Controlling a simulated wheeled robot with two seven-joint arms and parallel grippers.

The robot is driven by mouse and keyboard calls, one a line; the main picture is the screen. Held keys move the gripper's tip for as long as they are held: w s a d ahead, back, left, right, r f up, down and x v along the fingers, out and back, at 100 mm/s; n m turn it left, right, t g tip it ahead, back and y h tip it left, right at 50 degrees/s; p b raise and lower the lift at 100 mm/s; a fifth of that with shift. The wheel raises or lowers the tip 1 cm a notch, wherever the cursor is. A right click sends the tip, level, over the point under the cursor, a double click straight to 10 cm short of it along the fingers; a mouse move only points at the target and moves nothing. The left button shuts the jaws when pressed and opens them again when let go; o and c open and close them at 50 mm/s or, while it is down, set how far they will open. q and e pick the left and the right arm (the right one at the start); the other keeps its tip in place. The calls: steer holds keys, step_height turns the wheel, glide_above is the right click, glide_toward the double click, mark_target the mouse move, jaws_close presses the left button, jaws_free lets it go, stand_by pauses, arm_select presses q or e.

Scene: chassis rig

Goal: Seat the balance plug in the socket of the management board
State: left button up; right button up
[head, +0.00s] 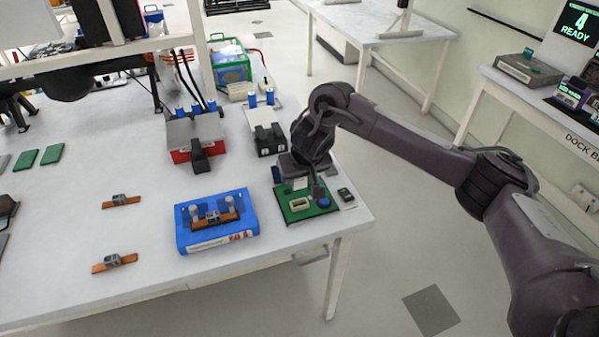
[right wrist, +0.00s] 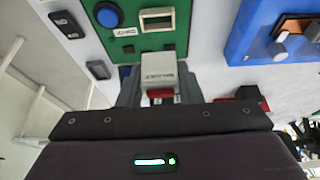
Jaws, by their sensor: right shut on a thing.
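The green management board (head: 294,214) lies near the table's right front corner, with a cream rectangular socket (head: 300,204) and a blue button (head: 324,202). In the right wrist view the socket (right wrist: 157,20) shows its open hollow. My right gripper (head: 310,183) is over the back edge of the board, pointing down. In the right wrist view its grey fingers (right wrist: 160,88) are shut on the white balance plug (right wrist: 158,66), which has a red part behind it. The plug is apart from the socket, on the gripper's side of it. Its height above the board is hard to tell.
A blue fixture (head: 215,222) with a copper busbar stands left of the board. A small black switch (head: 346,195) is at its right. Behind are a black block (head: 270,139) and a red-and-grey unit (head: 195,137). Two loose busbars (head: 115,262) lie at left.

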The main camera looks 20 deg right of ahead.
mark_target(301, 187)
steer(key=shift+f+b, duration=0.8)
steer(key=shift+f, duration=1.65)
steer(key=shift+p, duration=0.6)
steer(key=shift+p, duration=0.55)
steer(key=shift+p, duration=0.6)
steer(key=shift+f+b, duration=0.45)
steer(key=shift+f, duration=0.45)
